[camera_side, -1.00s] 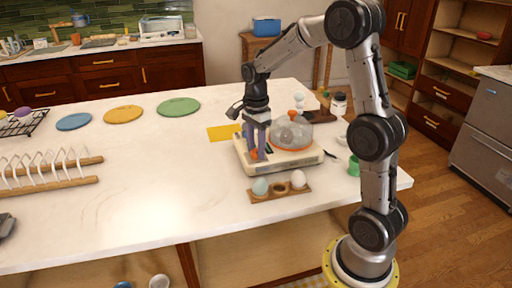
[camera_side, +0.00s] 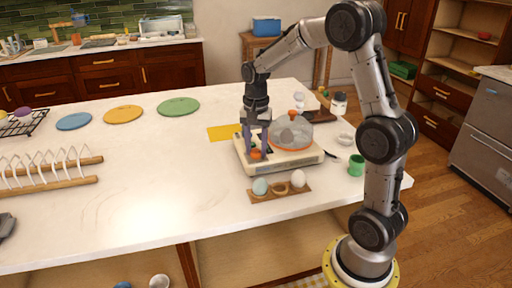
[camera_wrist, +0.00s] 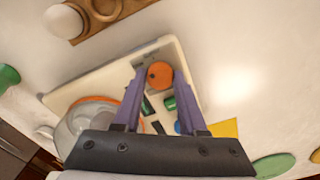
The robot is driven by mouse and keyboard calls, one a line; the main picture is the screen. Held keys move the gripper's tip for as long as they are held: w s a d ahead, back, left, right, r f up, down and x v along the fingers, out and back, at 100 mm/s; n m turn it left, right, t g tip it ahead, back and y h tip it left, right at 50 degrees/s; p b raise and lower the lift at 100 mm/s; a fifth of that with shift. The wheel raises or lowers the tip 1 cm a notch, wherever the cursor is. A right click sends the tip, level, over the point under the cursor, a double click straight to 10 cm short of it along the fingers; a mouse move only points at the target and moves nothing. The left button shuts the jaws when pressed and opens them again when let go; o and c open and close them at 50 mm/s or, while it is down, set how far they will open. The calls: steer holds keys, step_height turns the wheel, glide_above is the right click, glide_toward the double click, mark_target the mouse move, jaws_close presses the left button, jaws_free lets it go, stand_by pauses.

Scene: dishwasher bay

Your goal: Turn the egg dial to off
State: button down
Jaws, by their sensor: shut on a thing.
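The egg cooker (camera_side: 290,164) is a cream base on the white counter with a clear dome (camera_side: 292,132) rimmed in orange. Its orange dial (camera_side: 256,155) sits at the front left of the base, and it also shows in the wrist view (camera_wrist: 160,75). My gripper (camera_side: 256,156) points down at the dial. In the wrist view my gripper (camera_wrist: 160,76) has one purple finger on each side of the dial, shut on it. Whether the dial points to off cannot be read.
A wooden egg holder (camera_side: 279,191) with a pale blue egg and a white egg stands just in front of the cooker. A green cup (camera_side: 356,166) stands at the right. A yellow cloth (camera_side: 222,132) lies behind left.

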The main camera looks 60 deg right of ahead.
steer(key=n, duration=0.7)
steer(key=shift+r, duration=0.1)
steer(key=n, duration=1.4)
steer(key=shift+n, duration=0.4)
steer(key=n, duration=0.6)
steer(key=shift+n, duration=0.3)
steer(key=c, duration=0.8)
jaws_free()
steer(key=shift+o, duration=0.2)
